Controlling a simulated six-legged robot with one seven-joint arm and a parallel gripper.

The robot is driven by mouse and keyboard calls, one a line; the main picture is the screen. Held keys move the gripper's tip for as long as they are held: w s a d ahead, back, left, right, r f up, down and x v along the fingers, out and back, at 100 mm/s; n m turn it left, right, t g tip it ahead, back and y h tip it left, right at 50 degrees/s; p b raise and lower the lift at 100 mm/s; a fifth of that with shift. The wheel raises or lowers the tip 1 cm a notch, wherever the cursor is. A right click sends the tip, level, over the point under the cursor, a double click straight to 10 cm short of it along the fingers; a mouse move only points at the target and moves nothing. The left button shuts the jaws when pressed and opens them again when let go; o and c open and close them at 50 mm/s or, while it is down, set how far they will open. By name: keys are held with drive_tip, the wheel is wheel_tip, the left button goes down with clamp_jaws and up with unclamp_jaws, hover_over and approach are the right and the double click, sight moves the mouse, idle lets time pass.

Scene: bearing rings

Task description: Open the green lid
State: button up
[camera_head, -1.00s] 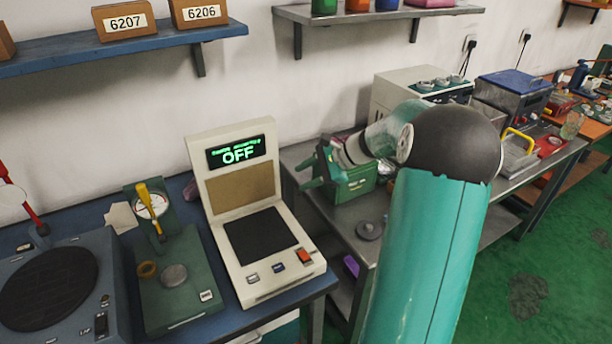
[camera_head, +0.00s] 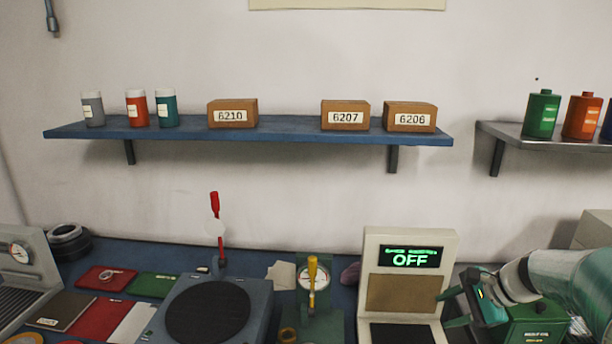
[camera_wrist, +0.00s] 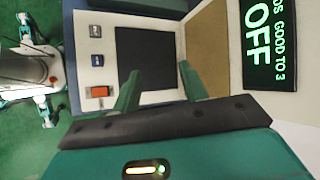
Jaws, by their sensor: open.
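A green box (camera_head: 540,325) with a small label stands at the lower right in the head view, partly behind my arm. I cannot make out clearly which part of it is a lid, or whether it is open or shut. My gripper (camera_head: 450,308) is just left of the box, pointing left, away from it. In the wrist view my gripper (camera_wrist: 160,84) is open and empty. Its two green fingers point at a cream device (camera_wrist: 170,97) with a dark pad and an "OFF" display. The green box is not in the wrist view.
The cream device (camera_head: 374,280) stands left of my gripper. Left of it are a green gauge stand (camera_head: 325,325) and a blue-grey turntable unit (camera_head: 255,300). A blue shelf (camera_head: 300,132) with boxes and bottles, and a metal shelf (camera_head: 510,140), hang above.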

drive_tip(key=s+a+r+n+h, duration=0.3)
drive_tip(key=s+a+n, duration=0.4)
drive_tip(key=s, duration=0.3)
drive_tip(key=s+a+r+n+h, duration=0.3)
drive_tip(key=s+a+n, duration=0.5)
drive_tip(key=s+a, duration=0.2)
drive_tip(key=shift+s+r, duration=0.3)
drive_tip(key=shift+o, duration=0.5)
drive_tip(key=shift+s+f+n+t+h, duration=0.1)
drive_tip(key=shift+s+n+t+h, duration=0.2)
drive_tip(key=shift+s+n, duration=0.25)
